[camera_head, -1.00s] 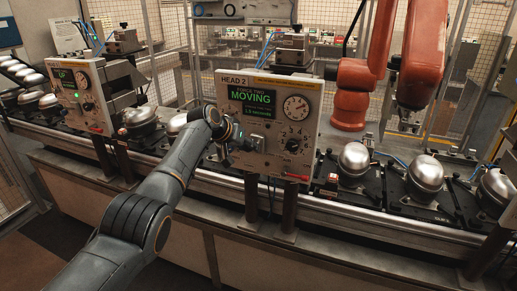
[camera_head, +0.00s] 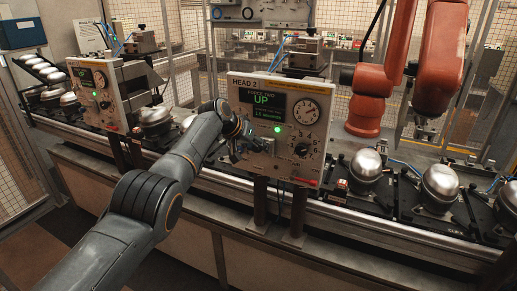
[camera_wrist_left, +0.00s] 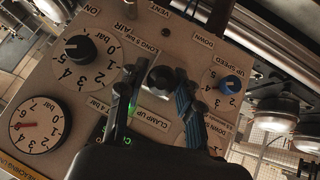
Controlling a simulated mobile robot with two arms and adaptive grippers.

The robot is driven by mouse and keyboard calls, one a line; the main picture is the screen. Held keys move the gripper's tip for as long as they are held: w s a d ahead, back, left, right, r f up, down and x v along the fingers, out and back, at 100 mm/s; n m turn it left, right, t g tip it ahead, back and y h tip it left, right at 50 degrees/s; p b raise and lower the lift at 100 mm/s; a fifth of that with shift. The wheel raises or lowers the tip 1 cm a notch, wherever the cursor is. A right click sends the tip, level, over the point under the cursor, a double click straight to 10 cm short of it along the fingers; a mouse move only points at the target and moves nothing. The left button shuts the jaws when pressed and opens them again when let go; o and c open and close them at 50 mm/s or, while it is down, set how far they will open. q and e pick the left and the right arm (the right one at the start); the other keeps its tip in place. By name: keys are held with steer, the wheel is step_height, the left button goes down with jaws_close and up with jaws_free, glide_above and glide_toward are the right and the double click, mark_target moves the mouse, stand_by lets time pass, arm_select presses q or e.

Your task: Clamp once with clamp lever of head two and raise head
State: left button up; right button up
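The head two panel (camera_head: 262,160) is a beige box with a dark display (camera_head: 262,103) reading UP, a round gauge, knobs and a lit green lamp (camera_head: 277,129). My left gripper (camera_head: 240,138) is at the panel's lower left. In the left wrist view its two fingers (camera_wrist_left: 160,92) stand apart, either side of a dark round knob (camera_wrist_left: 162,80), which looks like the clamp lever's end. The CLAMP UP label shows just below the knob. I cannot tell whether the fingers touch it. The clamping head behind the panel is mostly hidden. My right gripper is not in view.
Silver-domed compressors (camera_head: 366,164) stand in a row on the conveyor (camera_head: 365,217). Another panel (camera_head: 93,80) stands at the left. An orange robot arm (camera_head: 368,80) stands behind at the right, in front of mesh fencing. Blue hoses run behind the panels.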

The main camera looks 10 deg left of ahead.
arm_select(q)
steer(key=shift+o, duration=0.9)
steer(key=shift+s, duration=0.1)
steer(key=shift+v, duration=1.15)
steer(key=v, duration=0.9)
steer(key=shift+s+r, duration=0.2)
steer(key=shift+r, duration=0.05)
steer(key=shift+a, duration=0.1)
